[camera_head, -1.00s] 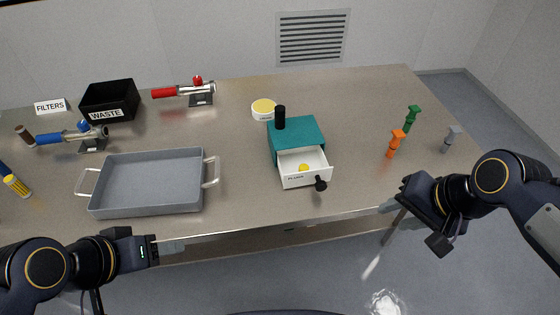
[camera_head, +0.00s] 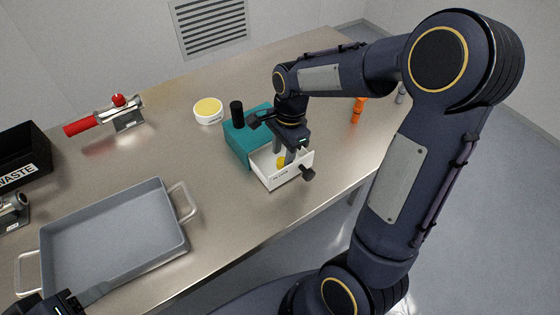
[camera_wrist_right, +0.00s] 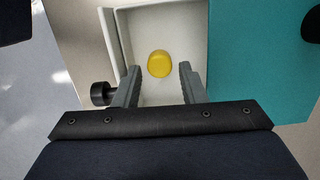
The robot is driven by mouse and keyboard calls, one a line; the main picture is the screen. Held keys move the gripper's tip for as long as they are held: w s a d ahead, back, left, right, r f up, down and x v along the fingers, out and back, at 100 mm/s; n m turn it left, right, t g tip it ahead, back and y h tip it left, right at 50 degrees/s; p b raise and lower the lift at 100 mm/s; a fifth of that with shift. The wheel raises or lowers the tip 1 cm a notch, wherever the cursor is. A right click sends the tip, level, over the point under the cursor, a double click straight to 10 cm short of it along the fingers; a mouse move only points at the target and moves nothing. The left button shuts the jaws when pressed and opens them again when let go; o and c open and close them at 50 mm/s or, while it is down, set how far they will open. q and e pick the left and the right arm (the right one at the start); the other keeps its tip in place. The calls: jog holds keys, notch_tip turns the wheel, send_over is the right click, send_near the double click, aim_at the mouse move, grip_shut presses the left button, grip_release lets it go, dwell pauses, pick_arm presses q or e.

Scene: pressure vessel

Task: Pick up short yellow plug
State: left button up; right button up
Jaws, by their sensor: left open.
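The short yellow plug (camera_wrist_right: 160,64) lies in the open white drawer (camera_wrist_right: 122,28) of the teal box (camera_head: 240,142). In the head view the plug (camera_head: 281,162) is partly hidden by my right gripper. My right gripper (camera_head: 284,154) points down over the drawer. In the right wrist view its two fingers (camera_wrist_right: 158,82) are apart, with the plug seen beyond and between their tips and no contact visible. My left gripper (camera_head: 92,293) is at the bottom left by the grey tray, its fingers only partly in view.
The drawer's black knob (camera_head: 308,174) sticks out at the front. A black cylinder (camera_head: 237,113) stands on the teal box. A grey tray (camera_head: 110,185), a yellow-topped round container (camera_head: 208,110) and an orange plug (camera_head: 358,108) are on the table.

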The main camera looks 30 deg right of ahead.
notch_tip(320, 180, down, 2)
jog(key=shift+a+f, duration=0.1)
jog(key=shift+f, duration=0.05)
jog(key=c, duration=0.7)
jog(key=shift+c, duration=0.2)
